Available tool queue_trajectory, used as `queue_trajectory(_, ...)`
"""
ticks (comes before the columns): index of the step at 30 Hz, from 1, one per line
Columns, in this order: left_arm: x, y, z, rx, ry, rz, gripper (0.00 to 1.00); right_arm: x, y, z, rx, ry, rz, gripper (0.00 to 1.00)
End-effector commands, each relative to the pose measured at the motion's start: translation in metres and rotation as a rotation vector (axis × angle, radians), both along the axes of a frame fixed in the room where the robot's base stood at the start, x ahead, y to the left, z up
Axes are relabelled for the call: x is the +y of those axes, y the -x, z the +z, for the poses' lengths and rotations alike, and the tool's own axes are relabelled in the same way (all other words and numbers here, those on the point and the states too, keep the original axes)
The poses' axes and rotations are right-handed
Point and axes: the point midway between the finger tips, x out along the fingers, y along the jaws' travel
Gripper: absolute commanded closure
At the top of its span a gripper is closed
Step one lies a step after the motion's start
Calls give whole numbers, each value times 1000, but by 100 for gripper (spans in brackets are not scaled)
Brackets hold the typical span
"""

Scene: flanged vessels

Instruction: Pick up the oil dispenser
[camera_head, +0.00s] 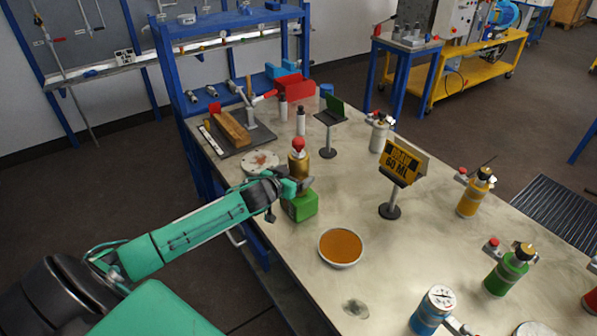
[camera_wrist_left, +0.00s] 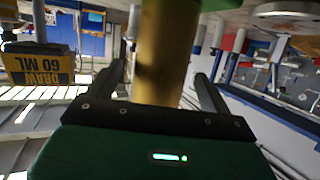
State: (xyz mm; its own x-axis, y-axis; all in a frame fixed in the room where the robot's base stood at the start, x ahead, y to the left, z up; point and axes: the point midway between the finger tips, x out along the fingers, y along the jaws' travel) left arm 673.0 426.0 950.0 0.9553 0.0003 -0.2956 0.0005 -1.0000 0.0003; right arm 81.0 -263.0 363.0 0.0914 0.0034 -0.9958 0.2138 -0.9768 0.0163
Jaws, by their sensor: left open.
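The oil dispenser, a gold bottle (camera_head: 298,162) with a red top, stands near the left edge of the bench in the head view. My left gripper (camera_head: 303,184) is low at its near side and hides its lower part. In the left wrist view the gold body (camera_wrist_left: 162,50) rises between the two dark, spread fingers of my left gripper (camera_wrist_left: 160,78). The gripper is open around it. Contact with the fingers cannot be told. My right gripper is not in view.
A dish of amber liquid (camera_head: 341,247) and a "60 ML" sign (camera_head: 404,163) on a stand are to the right. Other bottles, such as a yellow one (camera_head: 474,193), stand along the right side.

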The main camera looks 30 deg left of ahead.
Motion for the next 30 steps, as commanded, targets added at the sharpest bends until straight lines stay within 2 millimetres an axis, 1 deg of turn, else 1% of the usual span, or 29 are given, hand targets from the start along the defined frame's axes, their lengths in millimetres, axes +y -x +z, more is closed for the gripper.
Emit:
queue_trajectory(1,0,-7,1,-1,0,1,18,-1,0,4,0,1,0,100)
queue_trajectory(3,0,-14,-2,-1,0,0,18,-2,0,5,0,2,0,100)
queue_trajectory(6,0,-21,-5,0,0,0,18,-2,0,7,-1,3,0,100)
queue_trajectory(15,-1,-23,-7,0,-1,-1,18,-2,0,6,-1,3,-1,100)
queue_trajectory(16,-1,-23,-7,0,-1,-1,21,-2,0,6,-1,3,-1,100)
queue_trajectory(17,-1,-23,-7,0,-1,-1,27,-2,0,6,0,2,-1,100)
queue_trajectory(21,0,-23,-7,0,-1,-1,55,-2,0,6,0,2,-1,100)
queue_trajectory(23,-1,-23,-7,0,-1,-1,67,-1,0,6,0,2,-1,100)
queue_trajectory(24,-1,-23,-7,0,-1,-1,75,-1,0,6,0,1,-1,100)
queue_trajectory(26,0,-23,-6,-2,-1,-1,83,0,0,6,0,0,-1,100)
queue_trajectory(30,0,-23,-6,-2,-1,-1,83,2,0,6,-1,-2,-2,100)
